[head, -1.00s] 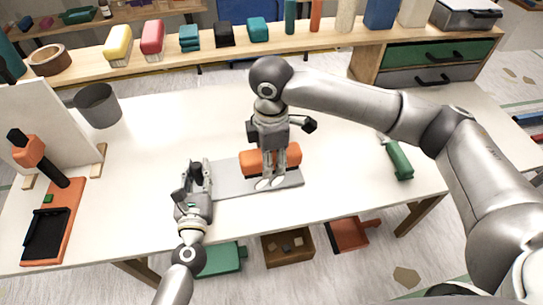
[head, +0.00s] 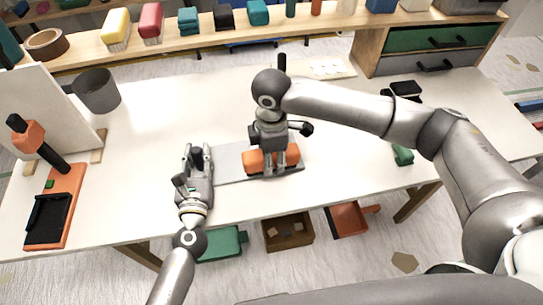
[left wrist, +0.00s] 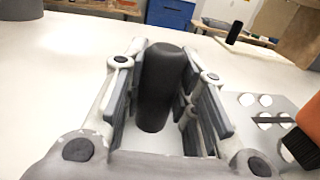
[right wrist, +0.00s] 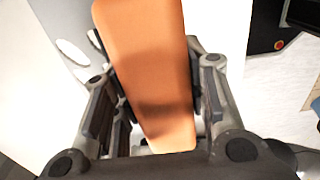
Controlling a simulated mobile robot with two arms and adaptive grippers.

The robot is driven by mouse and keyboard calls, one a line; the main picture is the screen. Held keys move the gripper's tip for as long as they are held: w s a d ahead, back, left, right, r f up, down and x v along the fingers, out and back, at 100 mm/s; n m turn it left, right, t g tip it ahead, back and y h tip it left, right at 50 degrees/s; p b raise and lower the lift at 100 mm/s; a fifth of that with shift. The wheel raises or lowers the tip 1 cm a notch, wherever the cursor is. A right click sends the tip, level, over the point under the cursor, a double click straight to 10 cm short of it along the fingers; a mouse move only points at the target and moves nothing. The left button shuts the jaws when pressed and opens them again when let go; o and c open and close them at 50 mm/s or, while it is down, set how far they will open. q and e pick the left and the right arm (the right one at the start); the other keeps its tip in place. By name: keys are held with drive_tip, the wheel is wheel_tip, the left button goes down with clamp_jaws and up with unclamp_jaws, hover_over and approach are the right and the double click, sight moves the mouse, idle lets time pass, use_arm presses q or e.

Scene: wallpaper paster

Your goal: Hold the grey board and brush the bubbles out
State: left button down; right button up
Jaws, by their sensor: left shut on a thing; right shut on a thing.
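The grey board (head: 230,163) lies on the table in front of me, with pale round bubbles (left wrist: 265,101) on its face in the left wrist view. My left gripper (head: 197,158) is shut on the board's upright dark handle (left wrist: 164,85) at its left end. My right gripper (head: 271,160) is shut on the orange brush (head: 258,160), which is over the right half of the board. The brush's orange body (right wrist: 150,75) fills the middle of the right wrist view. Its dark bristles show at the right edge of the left wrist view. I cannot tell whether they touch the board.
A grey cup (head: 97,92) and an orange-based tool (head: 65,200) stand at the left. A green tool (head: 402,155) lies at the right, partly behind my arm. The table left of centre is clear.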

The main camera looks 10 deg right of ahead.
use_arm(q)
drive_tip(key=shift+s+f, duration=0.1)
drive_tip(key=shift+f, duration=0.25)
use_arm(e)
wheel_tip(320, 180, up, 5)
drive_tip(key=shift+f, duration=0.1)
drive_tip(key=f, duration=0.7)
drive_tip(key=shift+w+f, duration=0.25)
drive_tip(key=shift+w, duration=0.05)
use_arm(q)
drive_tip(key=shift+r, duration=0.1)
use_arm(e)
drive_tip(key=w, duration=1.1)
drive_tip(key=shift+w+a, duration=0.15)
drive_tip(key=shift+w, duration=0.1)
drive_tip(key=shift+c, duration=0.6)
drive_tip(key=shift+s+f, duration=0.2)
drive_tip(key=shift+s, duration=0.05)
drive_tip(key=s, duration=1.1)
drive_tip(key=shift+s+r, duration=0.1)
drive_tip(key=shift+s, duration=0.15)
drive_tip(key=shift+w+r, duration=0.1)
drive_tip(key=shift+w, duration=0.2)
use_arm(q)
drive_tip(key=shift+r, duration=0.1)
use_arm(e)
drive_tip(key=w, duration=1.1)
drive_tip(key=shift+w, duration=0.25)
wheel_tip(320, 180, up, 8)
drive_tip(key=shift+r, duration=0.15)
